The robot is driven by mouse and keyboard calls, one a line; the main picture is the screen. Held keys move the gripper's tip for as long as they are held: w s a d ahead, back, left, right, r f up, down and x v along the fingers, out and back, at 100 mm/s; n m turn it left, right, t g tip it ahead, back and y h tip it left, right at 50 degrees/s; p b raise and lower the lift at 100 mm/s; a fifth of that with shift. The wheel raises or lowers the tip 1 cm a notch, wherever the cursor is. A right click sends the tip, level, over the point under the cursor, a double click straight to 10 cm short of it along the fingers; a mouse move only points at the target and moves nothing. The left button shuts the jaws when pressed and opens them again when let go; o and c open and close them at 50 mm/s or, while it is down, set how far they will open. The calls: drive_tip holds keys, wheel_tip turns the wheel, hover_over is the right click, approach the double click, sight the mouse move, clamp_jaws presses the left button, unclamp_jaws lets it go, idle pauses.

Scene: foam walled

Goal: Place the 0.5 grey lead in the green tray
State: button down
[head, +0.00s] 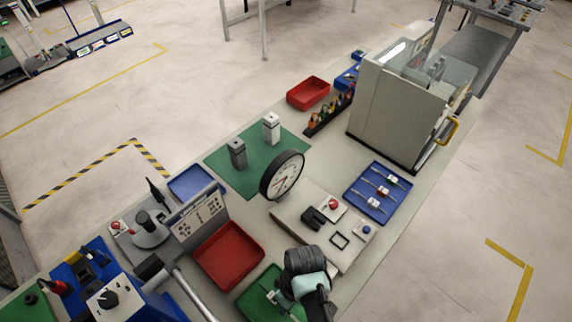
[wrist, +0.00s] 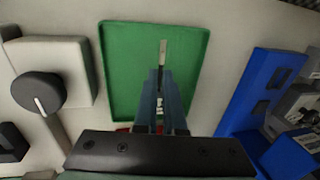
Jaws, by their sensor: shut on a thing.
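My gripper (wrist: 161,80) is shut on a thin, pale grey piece, the grey lead (wrist: 163,50), which sticks out past the fingertips in the wrist view. No size marking can be read on it. The green tray (wrist: 122,62) lies behind the fingers and the lead, with its floor otherwise bare. I cannot tell whether the lead touches the tray floor. In the head view my gripper (head: 284,298) is over the green tray (head: 254,296) at the near edge of the table, and my arm hides part of the tray. The lead cannot be made out there.
A red tray (head: 216,267) lies left of the green tray in the head view. A grey panel with a red button (head: 333,204) lies beyond my gripper. A blue tray (head: 364,204) with several small items is further right. A round clock (head: 283,174) stands near the green mat (head: 222,164).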

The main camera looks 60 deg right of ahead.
drive_tip(key=shift+f, duration=1.4)
drive_tip(key=shift+f, duration=0.1)
drive_tip(key=c, duration=1)
unclamp_jaws()
wheel_tip(320, 180, up, 12)
drive_tip(key=d, duration=0.2)
drive_tip(key=shift+s+d+b, duration=0.15)
drive_tip(key=shift+s+b, duration=0.1)
drive_tip(key=shift+b, duration=0.05)
